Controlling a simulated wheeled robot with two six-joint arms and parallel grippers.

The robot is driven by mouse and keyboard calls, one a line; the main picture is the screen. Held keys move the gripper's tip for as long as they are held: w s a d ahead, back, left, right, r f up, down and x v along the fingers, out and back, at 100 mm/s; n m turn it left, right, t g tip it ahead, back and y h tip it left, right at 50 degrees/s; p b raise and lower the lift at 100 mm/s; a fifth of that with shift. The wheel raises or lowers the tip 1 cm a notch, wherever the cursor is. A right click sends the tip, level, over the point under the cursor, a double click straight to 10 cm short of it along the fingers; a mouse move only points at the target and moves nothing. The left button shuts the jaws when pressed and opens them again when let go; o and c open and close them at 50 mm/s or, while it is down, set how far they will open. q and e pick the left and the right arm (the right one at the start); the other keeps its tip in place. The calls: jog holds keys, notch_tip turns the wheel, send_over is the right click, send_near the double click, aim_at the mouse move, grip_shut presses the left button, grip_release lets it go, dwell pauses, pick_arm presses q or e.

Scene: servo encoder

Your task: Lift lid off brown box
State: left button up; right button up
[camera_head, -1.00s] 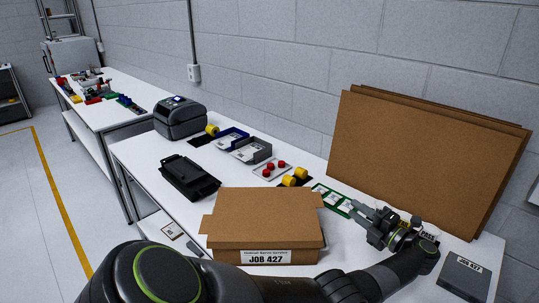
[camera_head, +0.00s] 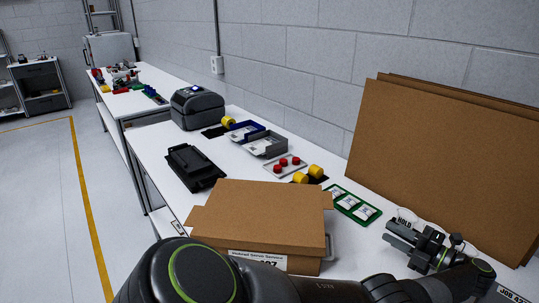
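The brown box (camera_head: 275,262) stands on the white bench at the lower middle, its lid (camera_head: 262,208) lying on top. A white label on its front is partly hidden by my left arm. My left arm crosses in front of the box from the bottom left. My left gripper (camera_head: 391,232) is to the right of the box, apart from it, over the bench. Its fingers point left and look empty, but their opening is unclear. My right gripper is not in view.
A black tray (camera_head: 194,166), a label printer (camera_head: 197,107), grey and blue bins, red buttons (camera_head: 288,162) and yellow rolls lie behind the box. A green-edged card tray (camera_head: 352,204) is near my gripper. Brown cardboard sheets (camera_head: 440,160) lean on the wall.

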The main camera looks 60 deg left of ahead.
pick_arm(q)
jog(key=x, duration=1.7)
jog(key=shift+s+a+b, duration=0.2)
jog(key=shift+s+b, duration=0.15)
jog(key=shift+r, duration=0.1)
grip_shut()
